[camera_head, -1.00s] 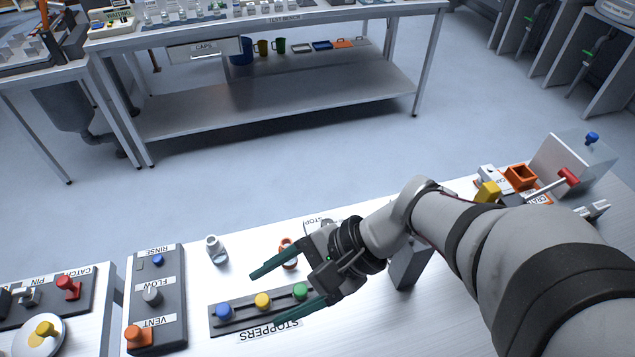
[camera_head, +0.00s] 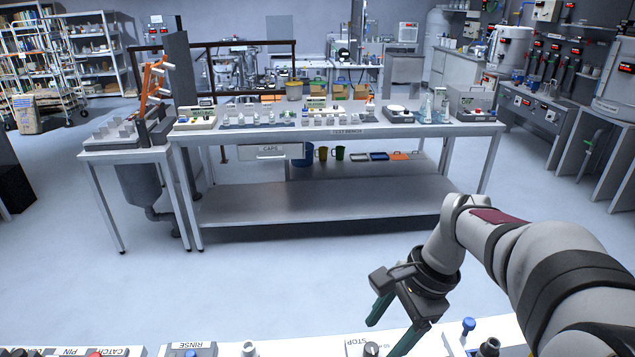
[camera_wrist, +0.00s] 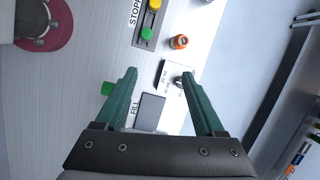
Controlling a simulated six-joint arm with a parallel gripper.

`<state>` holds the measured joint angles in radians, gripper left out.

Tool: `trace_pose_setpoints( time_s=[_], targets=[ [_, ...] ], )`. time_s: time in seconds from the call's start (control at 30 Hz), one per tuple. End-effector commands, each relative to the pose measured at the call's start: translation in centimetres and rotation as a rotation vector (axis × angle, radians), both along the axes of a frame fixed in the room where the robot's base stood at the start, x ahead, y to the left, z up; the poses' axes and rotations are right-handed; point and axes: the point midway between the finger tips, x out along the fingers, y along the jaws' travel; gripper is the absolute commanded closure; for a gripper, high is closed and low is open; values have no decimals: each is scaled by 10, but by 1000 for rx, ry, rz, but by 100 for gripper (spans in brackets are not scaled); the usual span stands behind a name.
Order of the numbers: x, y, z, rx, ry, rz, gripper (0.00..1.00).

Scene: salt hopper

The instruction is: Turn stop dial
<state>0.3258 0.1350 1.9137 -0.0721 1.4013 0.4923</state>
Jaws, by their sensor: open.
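The stop dial (camera_head: 371,349) is a small dark knob on a white plate marked STOP, at the bottom edge of the head view, partly cut off. In the wrist view, the dial (camera_wrist: 179,82) shows beside the right fingertip, which partly covers it. My gripper (camera_head: 385,340) has two green fingers, spread apart with nothing held between them. It hangs over the near bench at the dial plate. In the wrist view, the gripper (camera_wrist: 158,75) has the plate's labelled part between its fingertips. I cannot tell whether a finger touches the knob.
A dark pad (camera_wrist: 150,112) by a FILL label lies between the fingers. An orange ring-like piece (camera_wrist: 179,42) and the stoppers rack (camera_wrist: 147,30) lie beyond. A blue-topped piece (camera_head: 468,325) stands right of the gripper.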

Motion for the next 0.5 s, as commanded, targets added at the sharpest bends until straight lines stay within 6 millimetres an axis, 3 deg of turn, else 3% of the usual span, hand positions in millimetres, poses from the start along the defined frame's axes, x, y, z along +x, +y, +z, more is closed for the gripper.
trace_pose_setpoints(
  time_s=[0.1,0.23,0.33,0.5],
  targets=[
    [46,-43,-21,48,49,-233,29],
    [75,-79,-43,91,86,-420,29],
    [82,-85,-52,102,95,-463,29],
    [85,-71,-86,102,98,-461,29]
  ],
)
